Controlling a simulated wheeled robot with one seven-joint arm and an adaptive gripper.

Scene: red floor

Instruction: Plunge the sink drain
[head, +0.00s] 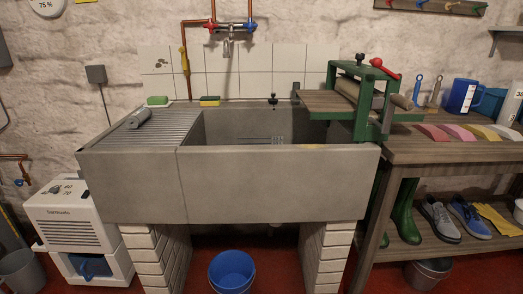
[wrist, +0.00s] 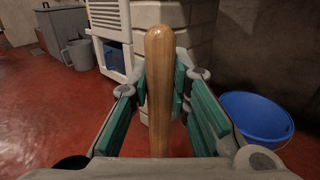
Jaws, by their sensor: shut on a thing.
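My gripper (wrist: 161,92) shows only in the wrist view, with its green-padded fingers shut on a rounded wooden handle (wrist: 159,55). The handle's rounded end points away from the wrist; its other end is hidden, so I cannot see a plunger cup. The gripper is low, near the white brick support and the blue bucket. The grey stone sink (head: 280,183) stands in the middle of the head view, with a ribbed draining board on its left. Its front wall hides the basin bottom, and I cannot see the drain.
A blue bucket (head: 231,270) is on the red floor under the sink; it also shows in the wrist view (wrist: 255,117). A white dehumidifier (head: 72,218) stands left. A green-framed mangle (head: 366,95) and a wooden bench (head: 450,150) are right. A tap (head: 228,48) hangs above.

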